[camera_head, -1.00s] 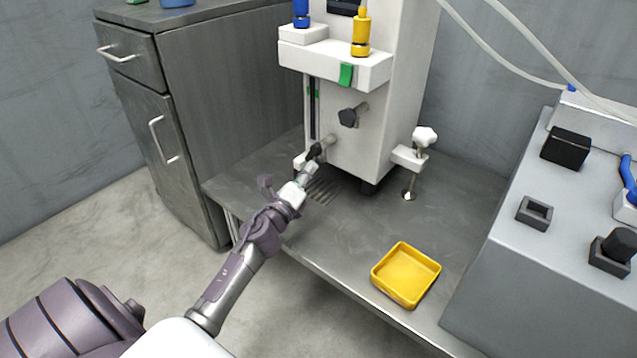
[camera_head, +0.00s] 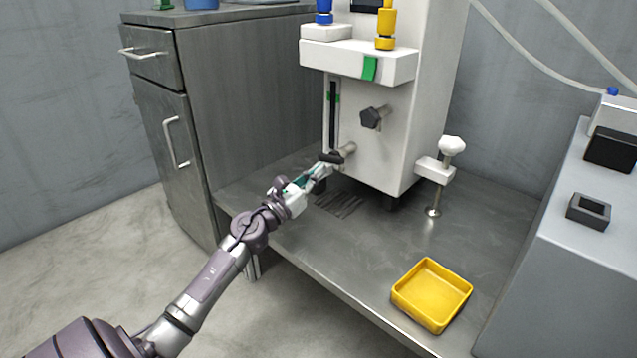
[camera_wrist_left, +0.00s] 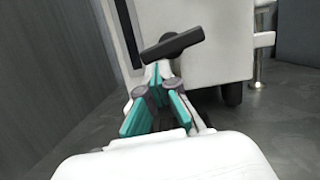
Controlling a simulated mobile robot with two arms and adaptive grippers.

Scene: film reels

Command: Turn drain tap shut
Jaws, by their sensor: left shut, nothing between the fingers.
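The drain tap is low on the front of the white machine (camera_head: 395,130). Its black lever handle (camera_head: 331,158) sits on a short pale stem and lies close to level in the head view. In the left wrist view the lever (camera_wrist_left: 172,45) is a dark bar tilted slightly up to the right. My left gripper (camera_head: 322,171) is shut and empty, just below and in front of the lever. In the left wrist view its fingertips (camera_wrist_left: 160,72) are just under the bar; I cannot tell whether they touch it. My right gripper is not in view.
A dark knob (camera_head: 374,117) sticks out above the tap. A yellow tray (camera_head: 432,294) lies on the grey bench to the right. A white clamp knob (camera_head: 452,146) stands beside the machine. A grey cabinet (camera_head: 250,95) stands to the left.

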